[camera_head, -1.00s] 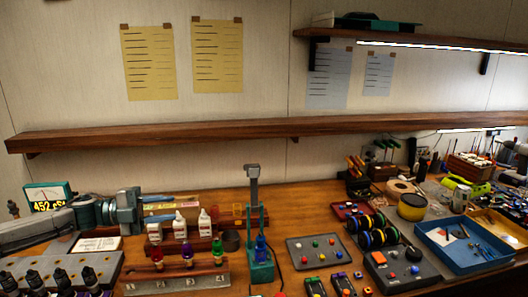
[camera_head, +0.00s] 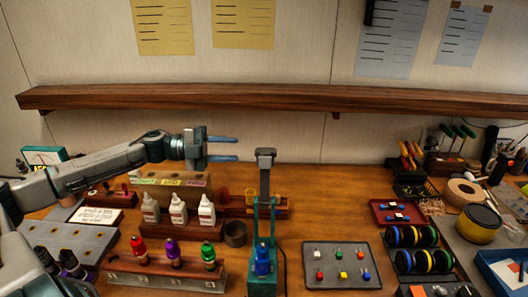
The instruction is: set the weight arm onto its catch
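A teal stand (camera_head: 262,285) stands on the bench at the middle front. A grey weight arm (camera_head: 265,178) rises upright from between its posts, with a block-shaped head (camera_head: 265,155) on top. A blue bottle (camera_head: 262,262) sits low in the stand. I cannot make out the catch. My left gripper (camera_head: 236,149) comes in from the left, level with the arm's head and a little left of it in the picture. Its two blue fingers are apart with nothing between them. The gap between fingers and head is hard to judge. My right gripper is not in view.
White bottles (camera_head: 178,212) and a wooden rack with coloured bottles (camera_head: 165,280) stand left of the stand. A dark cup (camera_head: 235,234) is close beside it. A grey tray of coloured pieces (camera_head: 310,284) lies to the right. A wooden shelf (camera_head: 280,101) spans the wall above.

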